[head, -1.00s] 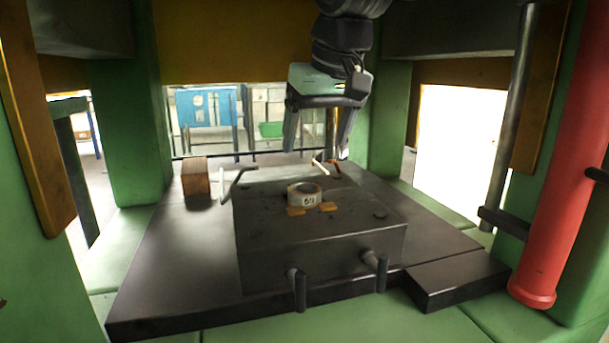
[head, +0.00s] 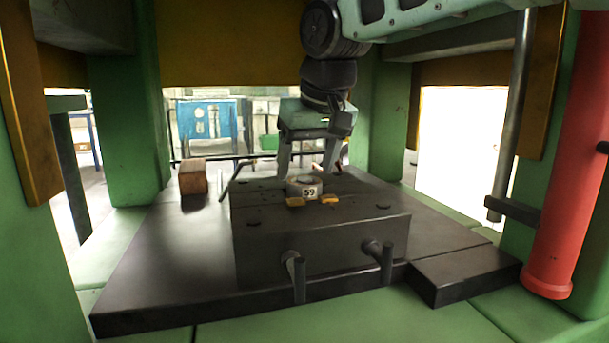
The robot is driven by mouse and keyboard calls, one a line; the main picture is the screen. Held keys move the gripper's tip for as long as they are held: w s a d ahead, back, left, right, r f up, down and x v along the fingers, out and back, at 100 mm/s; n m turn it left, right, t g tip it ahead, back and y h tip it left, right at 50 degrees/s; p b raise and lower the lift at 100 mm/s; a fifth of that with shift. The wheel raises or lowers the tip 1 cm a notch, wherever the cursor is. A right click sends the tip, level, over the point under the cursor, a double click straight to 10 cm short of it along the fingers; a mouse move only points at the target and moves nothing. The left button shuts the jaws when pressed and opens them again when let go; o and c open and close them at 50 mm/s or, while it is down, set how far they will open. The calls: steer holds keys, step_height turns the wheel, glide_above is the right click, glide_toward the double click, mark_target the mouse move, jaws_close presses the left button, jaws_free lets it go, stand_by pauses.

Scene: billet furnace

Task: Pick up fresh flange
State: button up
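The flange (head: 304,188) is a small pale ring with a dark number on its front. It sits on top of the dark die block (head: 322,245), between small yellow-orange pieces (head: 312,201). My gripper (head: 305,178) points straight down, its two fingers spread wide. The fingertips are close to the flange, one to its left and one to its right. I cannot tell whether they touch it or stand a little behind it.
A brown wooden-looking block (head: 193,177) sits on the dark press bed (head: 165,265) at the back left. Bent rod handles (head: 295,275) stick out of the die block's front. Green press columns (head: 128,130) and a red cylinder (head: 570,170) stand at the sides.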

steer(key=c, duration=1)
steer(key=shift+o, duration=0.2)
steer(key=shift+r, duration=0.15)
